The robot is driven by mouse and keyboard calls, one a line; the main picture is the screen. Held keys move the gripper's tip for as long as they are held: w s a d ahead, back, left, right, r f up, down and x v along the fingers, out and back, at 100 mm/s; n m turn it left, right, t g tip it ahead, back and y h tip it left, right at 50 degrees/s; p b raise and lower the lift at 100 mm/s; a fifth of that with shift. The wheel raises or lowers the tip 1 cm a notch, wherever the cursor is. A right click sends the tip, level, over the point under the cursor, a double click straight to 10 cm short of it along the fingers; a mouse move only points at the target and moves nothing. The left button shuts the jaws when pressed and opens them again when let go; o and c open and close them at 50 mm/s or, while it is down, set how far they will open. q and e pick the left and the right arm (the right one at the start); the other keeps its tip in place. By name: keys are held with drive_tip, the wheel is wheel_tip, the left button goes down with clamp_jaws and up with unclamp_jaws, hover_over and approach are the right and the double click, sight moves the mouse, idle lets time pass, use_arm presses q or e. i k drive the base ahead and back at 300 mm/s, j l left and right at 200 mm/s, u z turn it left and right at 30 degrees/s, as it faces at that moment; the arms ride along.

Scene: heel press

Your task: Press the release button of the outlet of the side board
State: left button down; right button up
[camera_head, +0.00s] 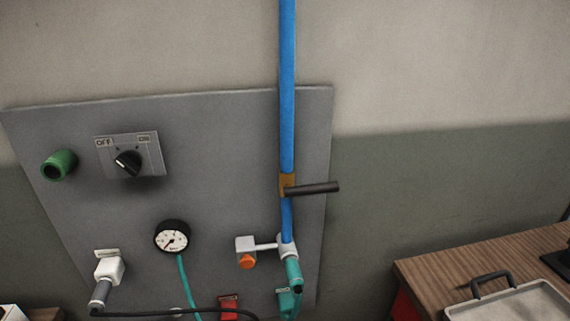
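A grey board (215,140) is fixed to the wall and fills the left and middle of the head view. On its right part, a blue pipe (288,80) runs down to a white fitting (287,247) with a teal connector (293,274) below it. Beside the fitting is a small pale block (245,243) with an orange knob or button (247,262). At the lower left is a white outlet (109,270) with a grey plug (100,292) and black cable. I cannot tell which part is the release button. Neither of my grippers is in view.
A black lever (313,188) sticks out to the right from the blue pipe. A wooden table (430,270) with a metal tray (505,305) stands at the lower right.

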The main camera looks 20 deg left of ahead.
sight(247, 263)
drive_tip(key=u, duration=1.55)
